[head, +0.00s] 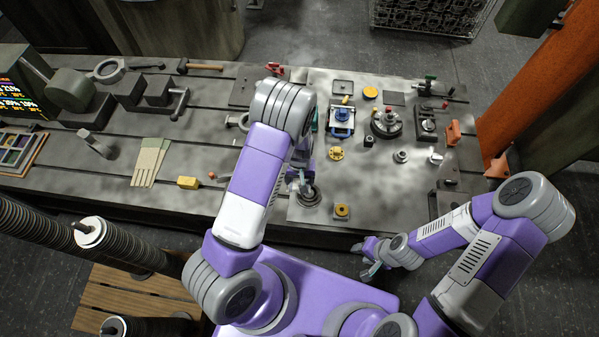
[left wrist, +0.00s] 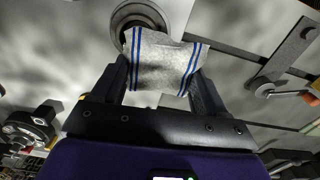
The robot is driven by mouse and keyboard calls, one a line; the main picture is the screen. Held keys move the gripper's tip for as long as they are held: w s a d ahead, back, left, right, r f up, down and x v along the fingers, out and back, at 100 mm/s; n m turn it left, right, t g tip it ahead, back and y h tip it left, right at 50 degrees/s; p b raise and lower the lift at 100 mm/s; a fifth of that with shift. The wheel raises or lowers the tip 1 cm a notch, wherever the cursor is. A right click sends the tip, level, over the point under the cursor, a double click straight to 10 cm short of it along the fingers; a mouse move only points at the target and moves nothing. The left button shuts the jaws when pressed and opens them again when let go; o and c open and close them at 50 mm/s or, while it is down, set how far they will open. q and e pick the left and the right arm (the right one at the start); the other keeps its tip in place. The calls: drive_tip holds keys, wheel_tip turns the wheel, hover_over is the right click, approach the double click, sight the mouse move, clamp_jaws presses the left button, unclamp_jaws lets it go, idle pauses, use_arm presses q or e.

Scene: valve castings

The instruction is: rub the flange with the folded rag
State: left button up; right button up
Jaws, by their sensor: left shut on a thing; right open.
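The folded rag (left wrist: 162,62) is pale grey with blue stripes near its two side edges. My left gripper (left wrist: 160,82) is shut on it, with one dark finger at each side in the left wrist view. The flange (left wrist: 141,14) is a round grey metal ring at the top of that view, and the rag's far edge overlaps its near part. I cannot tell whether they touch. In the head view the flange (head: 309,198) lies near the bench's front edge, partly hidden by my left gripper (head: 299,181). My right gripper (head: 371,264) is open and empty, in front of the bench.
Valve parts (head: 386,122) crowd the right rear.

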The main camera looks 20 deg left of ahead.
use_arm(q)
drive_tip(key=shift+r+p, duration=0.7)
drive_tip(key=shift+r, duration=0.5)
